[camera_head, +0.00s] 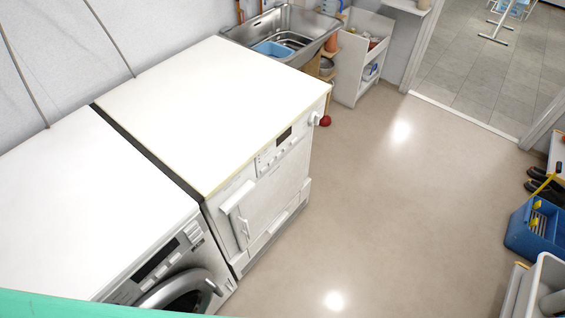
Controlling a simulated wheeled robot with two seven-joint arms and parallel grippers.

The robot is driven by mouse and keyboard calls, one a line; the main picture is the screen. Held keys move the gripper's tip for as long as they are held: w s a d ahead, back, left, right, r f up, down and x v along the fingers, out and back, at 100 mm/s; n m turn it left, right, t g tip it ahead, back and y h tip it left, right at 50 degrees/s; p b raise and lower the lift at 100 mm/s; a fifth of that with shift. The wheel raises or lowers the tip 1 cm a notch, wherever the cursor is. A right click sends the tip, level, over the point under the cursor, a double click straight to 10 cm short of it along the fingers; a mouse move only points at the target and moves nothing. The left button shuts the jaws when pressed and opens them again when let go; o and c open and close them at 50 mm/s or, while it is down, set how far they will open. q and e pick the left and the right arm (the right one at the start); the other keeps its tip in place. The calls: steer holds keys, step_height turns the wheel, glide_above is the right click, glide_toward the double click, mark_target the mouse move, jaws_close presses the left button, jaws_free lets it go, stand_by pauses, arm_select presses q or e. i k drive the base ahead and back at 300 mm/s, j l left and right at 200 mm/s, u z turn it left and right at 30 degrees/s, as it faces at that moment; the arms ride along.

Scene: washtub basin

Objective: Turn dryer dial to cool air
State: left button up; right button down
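Two white machines stand side by side. The one in the middle (225,95) has a flat rectangular door (275,195) and looks like the dryer. A white round dial (316,118) sticks out near the right end of its front panel. The dial is seen from above and the side, and its setting and markings cannot be read. The panel also has a dark display (284,135) and small buttons. The machine at the left (85,205) has a round door (180,295) and its own knob (193,232). Neither of my grippers is in view.
A steel sink (285,35) with a blue tub stands beyond the middle machine, beside a white shelf unit (358,60). A small red ball-like thing (325,120) shows near the dial. The floor (400,210) in front is clear. A blue crate (540,230) stands at right.

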mark_target(314, 118)
steer(key=i+l+u, duration=0.15)
steer(key=l+u, duration=0.15)
steer(key=u, duration=0.15)
steer(key=i+l+u, duration=0.1)
steer(key=l+u, duration=0.35)
steer(key=j, duration=0.1)
